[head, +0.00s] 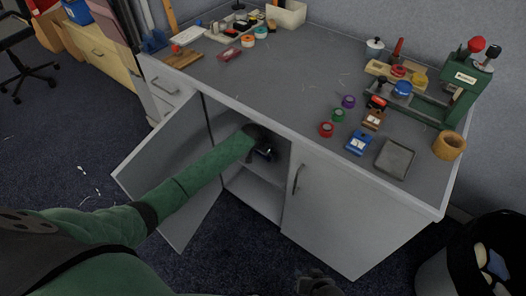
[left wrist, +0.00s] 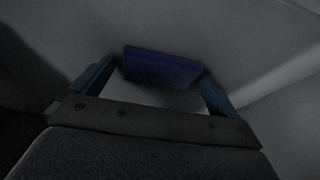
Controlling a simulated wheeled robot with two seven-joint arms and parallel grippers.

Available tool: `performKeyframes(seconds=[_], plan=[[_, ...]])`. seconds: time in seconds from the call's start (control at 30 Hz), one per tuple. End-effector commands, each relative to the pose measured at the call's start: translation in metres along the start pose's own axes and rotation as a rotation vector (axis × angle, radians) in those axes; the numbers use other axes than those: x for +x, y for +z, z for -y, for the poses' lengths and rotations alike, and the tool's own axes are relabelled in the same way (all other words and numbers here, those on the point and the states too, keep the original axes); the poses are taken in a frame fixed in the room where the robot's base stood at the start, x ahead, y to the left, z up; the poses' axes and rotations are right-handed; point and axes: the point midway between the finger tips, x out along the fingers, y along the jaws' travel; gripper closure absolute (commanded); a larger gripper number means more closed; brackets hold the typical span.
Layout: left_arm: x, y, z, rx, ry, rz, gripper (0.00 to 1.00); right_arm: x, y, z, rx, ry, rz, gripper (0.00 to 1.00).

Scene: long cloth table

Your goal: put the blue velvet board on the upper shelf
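The blue velvet board (left wrist: 160,66) shows in the left wrist view as a dark blue slab inside the dim cabinet, just beyond and between my left fingertips. My left gripper (left wrist: 160,82) has its fingers wide apart, one near each end of the board; no clear grip on it shows. In the head view my left arm reaches through the open cabinet door, and the left gripper (head: 265,152) is inside above the upper shelf (head: 262,168), its fingers mostly hidden. My right gripper (head: 318,286) is low at the bottom edge, dark and partly cut off.
The open left door (head: 165,165) swings out beside my left arm. The right door (head: 340,215) is closed. The grey tabletop (head: 270,85) above holds several tools, tapes and small boxes. A bin (head: 440,270) stands at the lower right.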

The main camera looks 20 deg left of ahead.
Motion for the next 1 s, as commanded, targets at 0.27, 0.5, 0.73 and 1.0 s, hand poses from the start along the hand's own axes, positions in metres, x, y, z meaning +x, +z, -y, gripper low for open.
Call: performKeyframes(seconds=[0.27, 0.5, 0.73, 1.0], plan=[[-0.021, -0.001, 0.000, 0.001, 0.000, -0.001, 0.00, 0.000, 0.001, 0.000, 0.000, 0.000, 0.003, 0.64], [-0.058, -0.001, 0.000, 0.000, 0.000, -0.001, 0.00, -0.005, -0.004, 0.001, 0.000, 0.000, 0.002, 0.64], [-0.076, -0.001, 0.000, 0.001, 0.001, 0.000, 0.00, -0.006, -0.004, 0.001, 0.000, 0.000, 0.005, 0.64], [-0.077, -0.001, 0.000, 0.000, 0.001, 0.000, 0.00, -0.006, -0.005, 0.000, -0.001, 0.000, 0.006, 0.64]])
